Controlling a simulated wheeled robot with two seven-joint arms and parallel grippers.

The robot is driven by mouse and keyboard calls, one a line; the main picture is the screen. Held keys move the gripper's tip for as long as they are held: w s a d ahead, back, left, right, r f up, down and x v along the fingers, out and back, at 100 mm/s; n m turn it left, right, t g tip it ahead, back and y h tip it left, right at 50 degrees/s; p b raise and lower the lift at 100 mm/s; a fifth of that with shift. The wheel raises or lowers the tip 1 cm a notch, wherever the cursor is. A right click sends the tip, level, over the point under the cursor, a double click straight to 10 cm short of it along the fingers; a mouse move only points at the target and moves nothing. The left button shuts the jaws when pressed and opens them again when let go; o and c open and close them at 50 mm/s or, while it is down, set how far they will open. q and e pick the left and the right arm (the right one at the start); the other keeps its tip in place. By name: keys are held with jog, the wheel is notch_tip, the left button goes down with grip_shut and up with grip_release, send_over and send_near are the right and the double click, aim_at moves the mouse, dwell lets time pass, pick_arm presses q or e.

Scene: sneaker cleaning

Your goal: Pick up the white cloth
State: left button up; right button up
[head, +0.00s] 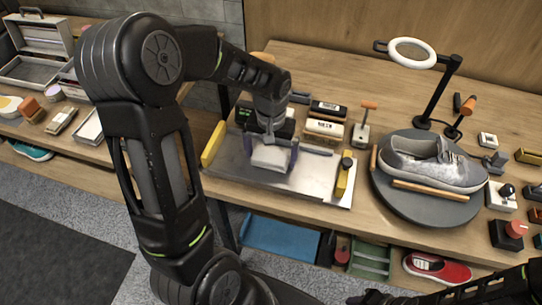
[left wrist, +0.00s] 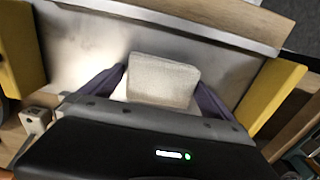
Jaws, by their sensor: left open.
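The white cloth (head: 271,157) lies folded on a metal tray (head: 318,178) on the workbench. It also shows in the left wrist view (left wrist: 163,80) as a pale, textured square block. My left gripper (head: 270,160) is over the tray with its fingers pointing down, one on each side of the cloth. In the left wrist view the dark fingers (left wrist: 162,84) are spread apart around the cloth, and I cannot tell whether they touch it. My right gripper does not show clearly; only part of a dark arm appears at the lower right of the head view.
To the right, a grey sneaker (head: 432,165) sits on a round turntable (head: 420,207) beside a ring lamp (head: 412,53). A lower shelf holds a blue tray (head: 280,238) and red shoe (head: 437,268).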

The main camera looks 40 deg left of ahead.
aim_at(271, 153)
pick_arm(q)
jog(key=shift+c, duration=0.3)
jog(key=c, duration=1)
jog(key=shift+c, duration=0.2)
jog(key=shift+r, duration=0.1)
notch_tip(271, 153, up, 10)
jog(key=shift+f+b, duration=0.1)
jog(key=shift+b, duration=0.4)
